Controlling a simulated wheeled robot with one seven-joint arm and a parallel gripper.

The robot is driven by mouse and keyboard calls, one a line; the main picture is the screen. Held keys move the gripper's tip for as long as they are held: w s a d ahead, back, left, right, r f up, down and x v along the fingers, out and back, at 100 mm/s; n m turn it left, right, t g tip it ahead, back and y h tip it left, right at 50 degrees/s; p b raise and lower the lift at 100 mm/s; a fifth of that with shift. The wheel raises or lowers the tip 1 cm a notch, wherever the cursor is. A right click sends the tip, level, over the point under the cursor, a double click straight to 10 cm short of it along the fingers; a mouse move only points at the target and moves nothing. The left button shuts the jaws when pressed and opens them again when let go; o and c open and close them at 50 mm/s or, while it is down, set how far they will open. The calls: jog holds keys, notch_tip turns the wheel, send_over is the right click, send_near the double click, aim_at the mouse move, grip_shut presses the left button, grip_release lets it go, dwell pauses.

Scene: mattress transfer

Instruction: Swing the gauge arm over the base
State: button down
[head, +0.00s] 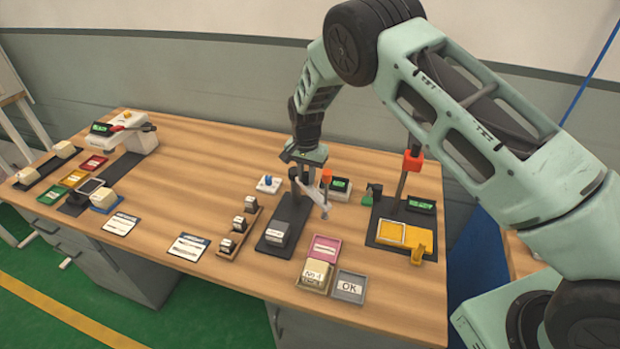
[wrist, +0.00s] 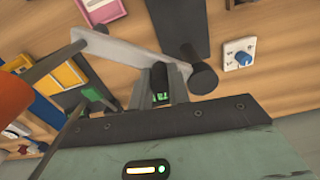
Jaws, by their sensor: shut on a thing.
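The gauge base (head: 274,244) is a dark plate on the table with a black post at its far end and a pale labelled block near its front. The light grey gauge arm (head: 313,196) runs from the post toward the front right, beside the base rather than over it. My gripper (head: 310,176) is shut on the gauge arm. In the wrist view my gripper (wrist: 162,76) meets the grey bar (wrist: 125,52), with the dark base (wrist: 181,28) to its right. The exact finger contact is partly hidden.
A white box with a blue knob (head: 268,184) stands left of the post. A second stand with a red head (head: 413,160) and yellow blocks (head: 403,235) is on the right. A pink tray (head: 321,250) and grey OK tray (head: 349,287) lie in front. Small blocks stand on a wooden rack (head: 240,232) at left.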

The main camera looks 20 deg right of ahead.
jog(key=shift+w+a+m+b, duration=0.15)
jog(key=shift+a+m+b, duration=0.7)
jog(key=shift+m, duration=0.85)
jog(key=shift+w+a+m+b, duration=0.1)
jog(key=shift+a+m+b, duration=0.75)
jog(key=shift+m, duration=0.85)
jog(key=shift+w+a+m+b, duration=0.15)
jog(key=shift+a+m+b, duration=0.45)
jog(key=shift+a+m, duration=0.8)
jog(key=shift+d+m, duration=0.25)
jog(key=shift+m, duration=0.15)
jog(key=c, duration=1.3)
grip_release()
jog(key=shift+r, duration=0.15)
notch_tip(320, 180, up, 17)
jog(key=b, duration=0.4)
jog(key=shift+r, duration=0.1)
